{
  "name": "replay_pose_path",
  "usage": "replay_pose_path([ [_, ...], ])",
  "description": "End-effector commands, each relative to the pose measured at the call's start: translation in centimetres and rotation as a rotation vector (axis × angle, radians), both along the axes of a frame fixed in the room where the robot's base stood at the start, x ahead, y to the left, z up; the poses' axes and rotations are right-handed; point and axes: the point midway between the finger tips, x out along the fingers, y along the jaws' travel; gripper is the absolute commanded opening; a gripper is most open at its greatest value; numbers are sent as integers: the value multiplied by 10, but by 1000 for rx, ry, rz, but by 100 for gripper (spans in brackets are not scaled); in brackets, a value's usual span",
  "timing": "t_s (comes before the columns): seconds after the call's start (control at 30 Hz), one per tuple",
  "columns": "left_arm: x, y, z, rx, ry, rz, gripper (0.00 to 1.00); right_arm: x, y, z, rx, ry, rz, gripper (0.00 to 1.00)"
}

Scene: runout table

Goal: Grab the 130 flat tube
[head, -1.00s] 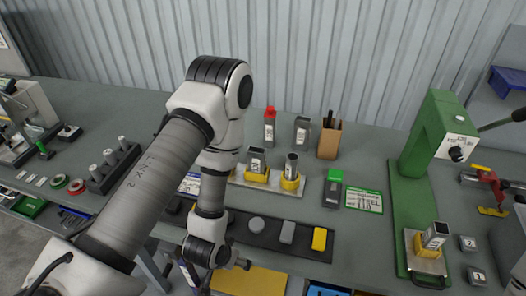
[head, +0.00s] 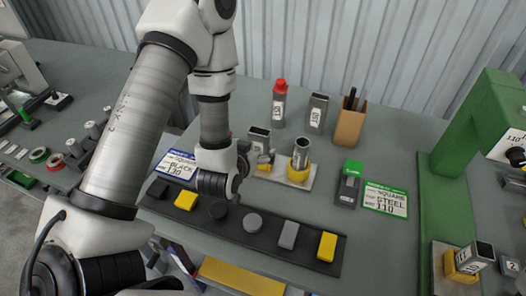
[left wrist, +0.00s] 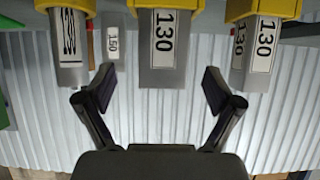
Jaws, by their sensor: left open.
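The flat tube marked 130 (head: 259,140) stands upright in a yellow holder on a pale plate, its dark opening up. In the left wrist view, which shows things upside down, the flat tube (left wrist: 165,50) is in the middle with its label facing me. My left gripper (head: 262,160) is open, its fingers (left wrist: 158,88) spread to either side of the tube's picture. I cannot tell whether they reach around it; no contact shows. A round tube (head: 301,152) stands in the holder to its right. Another 130 tube (left wrist: 258,45) shows at the right of the wrist view.
Behind stand a red-capped bottle (head: 279,103), a 150 tube (head: 318,113) and a brown pen box (head: 350,125). A dark strip (head: 265,240) with several caps lies in front. A green press (head: 440,190) stands right. A green-topped box (head: 348,184) lies beside the STEEL 110 card (head: 385,200).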

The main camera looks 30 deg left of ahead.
Motion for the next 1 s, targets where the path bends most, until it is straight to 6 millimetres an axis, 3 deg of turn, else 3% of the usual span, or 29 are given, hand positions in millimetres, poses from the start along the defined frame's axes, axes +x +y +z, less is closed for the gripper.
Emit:
replay_pose_path([
  [0.07, 2, 0, -11, 0, 0, 0, 92, 0, 0, -10, 0, 0, 0, 39],
  [0.53, 61, 17, -38, 1, 0, 0, 92, 1, 0, 25, 0, -2, 0, 39],
  [0.8, 67, 18, -45, -1, 2, -1, 92, 1, 0, 23, 0, -2, 0, 39],
  [1.0, 67, 18, -45, 0, 1, 0, 21, 1, 0, 23, 0, -2, 0, 39],
])
